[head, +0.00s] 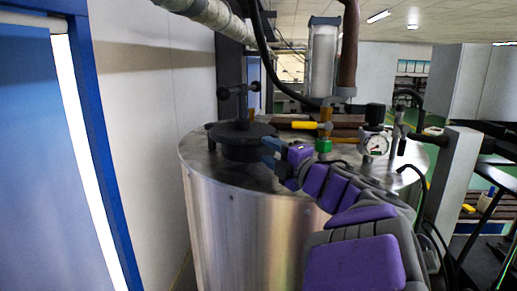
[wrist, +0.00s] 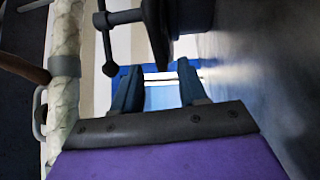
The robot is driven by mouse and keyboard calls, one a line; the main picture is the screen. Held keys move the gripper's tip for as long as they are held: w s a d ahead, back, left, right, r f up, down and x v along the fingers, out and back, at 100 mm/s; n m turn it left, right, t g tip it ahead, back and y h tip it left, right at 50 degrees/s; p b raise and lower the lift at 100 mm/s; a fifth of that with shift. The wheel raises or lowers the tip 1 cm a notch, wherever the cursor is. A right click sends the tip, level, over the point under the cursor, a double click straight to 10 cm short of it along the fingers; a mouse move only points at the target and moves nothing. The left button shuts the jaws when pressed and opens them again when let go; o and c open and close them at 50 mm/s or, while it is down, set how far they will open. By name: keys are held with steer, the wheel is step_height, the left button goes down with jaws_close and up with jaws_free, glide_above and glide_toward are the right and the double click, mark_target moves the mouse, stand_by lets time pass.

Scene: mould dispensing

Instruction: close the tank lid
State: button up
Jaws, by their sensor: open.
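The steel tank (head: 240,215) stands upright in the middle of the head view. Its dark round lid (head: 240,130) lies about level on the hatch at the top left; I cannot tell whether it is fully seated. A black T-shaped handle (head: 240,90) rises above the lid. In the wrist view, turned sideways, the lid (wrist: 156,32) shows edge-on with the handle (wrist: 110,45) to its left. My gripper (head: 270,150) is at the lid's right side, close to its rim. In the wrist view my gripper (wrist: 157,75) has its blue fingers apart, with nothing between them.
A pressure gauge (head: 374,145), a yellow-handled valve (head: 305,125) and a clear cylinder (head: 322,60) stand on the tank top, behind or right of my arm. A blue-framed door (head: 40,150) and a pale wall (head: 150,110) are at the left. Pipes run overhead.

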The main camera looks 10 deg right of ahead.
steer(key=v, duration=1)
steer(key=shift+b, duration=0.4)
